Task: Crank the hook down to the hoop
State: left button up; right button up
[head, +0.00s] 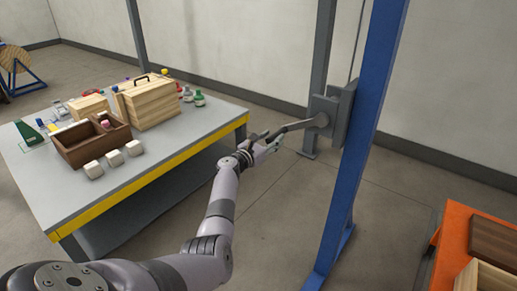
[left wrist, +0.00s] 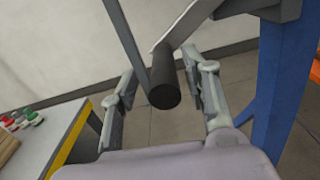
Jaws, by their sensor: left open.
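The winch (head: 330,112) is a grey box on the blue post, with a grey crank arm (head: 298,126) reaching left from its round hub. My left gripper (head: 265,141) is at the outer end of this arm. In the left wrist view the dark round crank handle (left wrist: 164,94) points toward the camera between my two open fingers, with visible gaps on both sides. A thin cable (head: 357,42) runs up from the winch. The hook and the hoop are not in view. My right gripper is not in view.
The blue post (head: 366,120) stands close right of the winch. A grey table with a yellow edge (head: 150,180) at the left carries a wooden crate (head: 92,146), a wooden toolbox (head: 150,102), white blocks and bottles. An orange bench (head: 452,240) is at the lower right.

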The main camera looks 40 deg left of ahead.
pick_arm(q)
jog(key=s, duration=1)
jog(key=shift+s, duration=0.4)
jog(key=shift+a, duration=0.1)
dwell(0.8)
